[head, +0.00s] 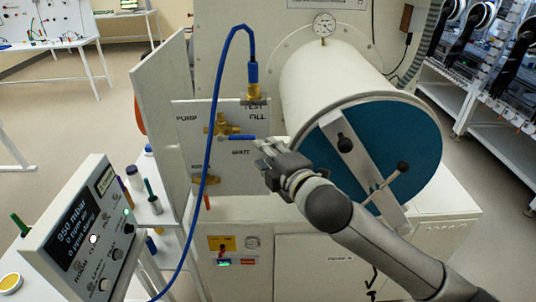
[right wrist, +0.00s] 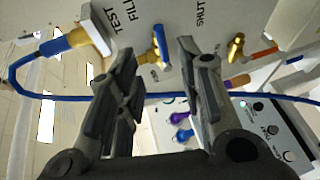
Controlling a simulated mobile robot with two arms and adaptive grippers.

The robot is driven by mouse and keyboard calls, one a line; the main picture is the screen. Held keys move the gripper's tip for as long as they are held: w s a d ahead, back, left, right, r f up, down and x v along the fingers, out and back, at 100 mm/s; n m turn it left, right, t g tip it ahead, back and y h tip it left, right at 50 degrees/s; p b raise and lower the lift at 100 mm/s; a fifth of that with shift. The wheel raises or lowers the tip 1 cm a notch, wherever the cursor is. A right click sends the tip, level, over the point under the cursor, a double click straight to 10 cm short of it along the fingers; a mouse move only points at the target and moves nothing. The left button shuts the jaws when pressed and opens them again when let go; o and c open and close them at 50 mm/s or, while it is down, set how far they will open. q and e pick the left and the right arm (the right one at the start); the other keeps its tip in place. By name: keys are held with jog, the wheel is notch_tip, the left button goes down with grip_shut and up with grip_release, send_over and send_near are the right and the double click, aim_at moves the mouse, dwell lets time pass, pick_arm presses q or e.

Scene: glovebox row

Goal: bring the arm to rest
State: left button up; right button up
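My right gripper (head: 262,150) is in front of the valve panel (head: 232,176), its fingertips just right of the blue valve handle (head: 239,137). In the right wrist view the two fingers of the gripper (right wrist: 158,62) stand apart with nothing held between them. The blue handle (right wrist: 160,45) shows beyond the gap, near the right-hand finger. I cannot tell if a finger touches it. My right arm reaches in from the lower right, in front of the white cylinder's teal door (head: 420,150). My left gripper is not in view.
A blue hose (head: 217,90) loops from the brass fitting (head: 254,85) down across the panel's left side. The control box (head: 83,235) with a display reading 950 mbar stands at lower left. The door's clamp bar (head: 350,155) is close to my forearm. Open floor lies at upper left.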

jog(key=s+d+f+m+g+h, duration=0.2)
jog(key=s+d+f+m+g, duration=0.35)
jog(key=s+f, duration=0.55)
jog(key=s+d+f+m+g+h, duration=0.2)
jog(key=s+d+f+m, duration=0.6)
jog(key=s, duration=0.4)
jog(key=s+d+f+m+g+h, duration=0.2)
jog(key=s+d+f+m+g, duration=0.35)
jog(key=s+f, duration=0.6)
notch_tip(320, 180, down, 32)
jog(key=s+m+b, duration=0.1)
jog(key=s+b, duration=0.1)
jog(key=b, duration=0.4)
jog(key=s+d+f+b, duration=0.3)
jog(key=s+f+b, duration=0.1)
jog(key=s+f, duration=1.2)
notch_tip(320, 180, down, 2)
jog(key=shift+f+h, duration=0.25)
jog(key=shift+h, duration=0.05)
